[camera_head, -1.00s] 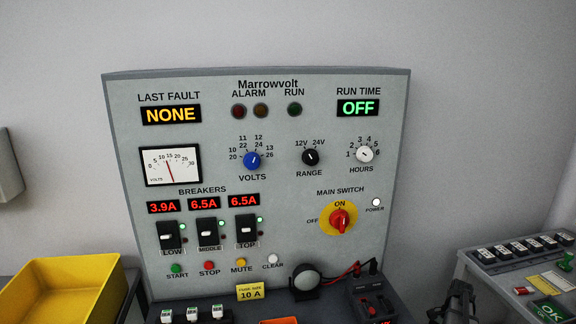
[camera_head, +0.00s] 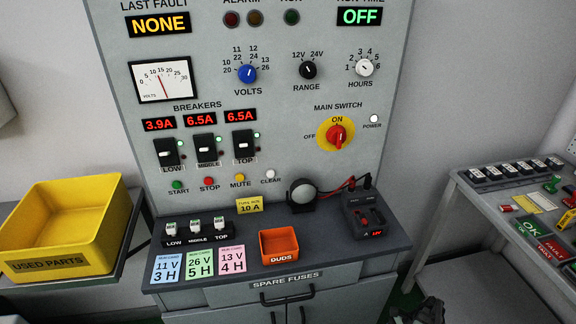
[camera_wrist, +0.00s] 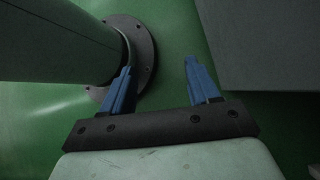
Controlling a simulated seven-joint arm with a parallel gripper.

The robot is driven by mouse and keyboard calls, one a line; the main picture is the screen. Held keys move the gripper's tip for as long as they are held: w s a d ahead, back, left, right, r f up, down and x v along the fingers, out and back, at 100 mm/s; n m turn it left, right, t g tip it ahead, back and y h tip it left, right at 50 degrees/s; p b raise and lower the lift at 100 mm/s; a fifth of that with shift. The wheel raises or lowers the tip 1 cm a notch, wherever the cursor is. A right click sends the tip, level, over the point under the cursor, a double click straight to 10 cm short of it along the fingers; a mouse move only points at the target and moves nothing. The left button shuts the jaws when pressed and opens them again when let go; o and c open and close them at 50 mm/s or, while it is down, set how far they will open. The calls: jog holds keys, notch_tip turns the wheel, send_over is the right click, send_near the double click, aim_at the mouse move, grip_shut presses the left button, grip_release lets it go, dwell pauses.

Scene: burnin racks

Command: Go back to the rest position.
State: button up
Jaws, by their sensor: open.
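My gripper (camera_wrist: 158,82) shows in the wrist view with its two blue fingers apart and nothing between them. It hangs over the green floor (camera_wrist: 165,60). In the head view a dark part of my arm (camera_head: 425,312) shows at the bottom edge, right of the bench, apart from the panel and everything on the bench. The fingertips cannot be made out there.
The grey control panel (camera_head: 290,110) stands behind a dark bench holding job cards, an orange DUDS bin (camera_head: 279,246) and a black tester (camera_head: 367,222). A yellow USED PARTS bin (camera_head: 62,228) is left. A side table (camera_head: 490,215) with switches and tags is right.

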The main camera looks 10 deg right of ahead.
jog(key=s+a+f+n+g+h, duration=0.1)
jog(key=s+a+n+g+h, duration=0.2)
jog(key=a+n, duration=0.7)
jog(key=s+a+f+n+g+h, duration=0.2)
jog(key=s+a+n+h, duration=0.3)
jog(key=a+n, duration=0.5)
jog(key=s+a+g, duration=0.1)
jog(key=s+a, duration=0.1)
jog(key=a, duration=0.2)
jog(key=shift+a+h, duration=0.3)
